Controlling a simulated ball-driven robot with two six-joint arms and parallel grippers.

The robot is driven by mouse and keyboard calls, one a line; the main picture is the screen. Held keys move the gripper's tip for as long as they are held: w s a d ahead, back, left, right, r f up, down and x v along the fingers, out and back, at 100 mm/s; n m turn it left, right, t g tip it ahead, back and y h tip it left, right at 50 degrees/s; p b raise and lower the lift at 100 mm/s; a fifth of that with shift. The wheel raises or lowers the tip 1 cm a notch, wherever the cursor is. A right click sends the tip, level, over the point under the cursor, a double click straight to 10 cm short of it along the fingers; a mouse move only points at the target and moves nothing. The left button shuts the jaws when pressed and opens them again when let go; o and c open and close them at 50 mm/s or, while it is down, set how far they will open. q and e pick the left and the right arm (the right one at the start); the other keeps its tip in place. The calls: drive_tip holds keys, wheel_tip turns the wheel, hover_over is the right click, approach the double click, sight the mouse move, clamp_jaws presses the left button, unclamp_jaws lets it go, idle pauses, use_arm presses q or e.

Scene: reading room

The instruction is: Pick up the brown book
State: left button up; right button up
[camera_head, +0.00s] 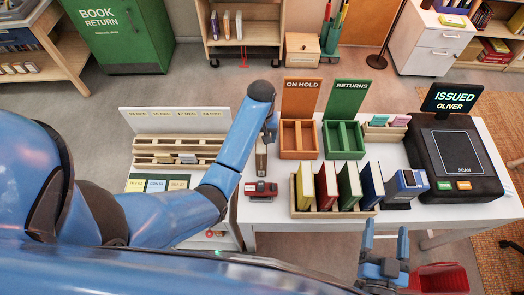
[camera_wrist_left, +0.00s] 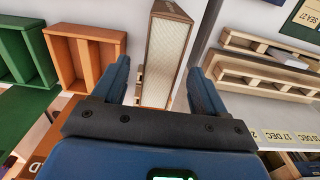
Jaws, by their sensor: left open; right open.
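The brown book (camera_head: 261,162) stands upright on the white table, left of the orange tray. In the left wrist view the brown book (camera_wrist_left: 165,60) shows its pale page edges and a thin brown cover. My left gripper (camera_head: 268,136) is at the book, partly hidden by its own arm in the head view. In the left wrist view its open fingers (camera_wrist_left: 159,75) stand on either side of the book, with gaps visible. My right gripper (camera_head: 385,245) is open and empty at the table's front edge, away from the book.
A rack (camera_head: 335,212) holds yellow, red, green and blue books. The orange tray (camera_head: 297,153) and green tray (camera_head: 343,154) stand behind it. A red stamp-like object (camera_head: 261,188) lies in front of the brown book. A wooden date rack (camera_head: 170,142) is at left, the scanner (camera_head: 456,155) at right.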

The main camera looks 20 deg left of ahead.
use_arm(q)
drive_tip(key=shift+w+f+p, duration=0.1)
drive_tip(key=shift+f+p, duration=0.55)
drive_tip(key=shift+f, duration=1.85)
drive_tip(key=shift+a, duration=0.1)
clamp_jaws()
drive_tip(key=shift+r, duration=0.1)
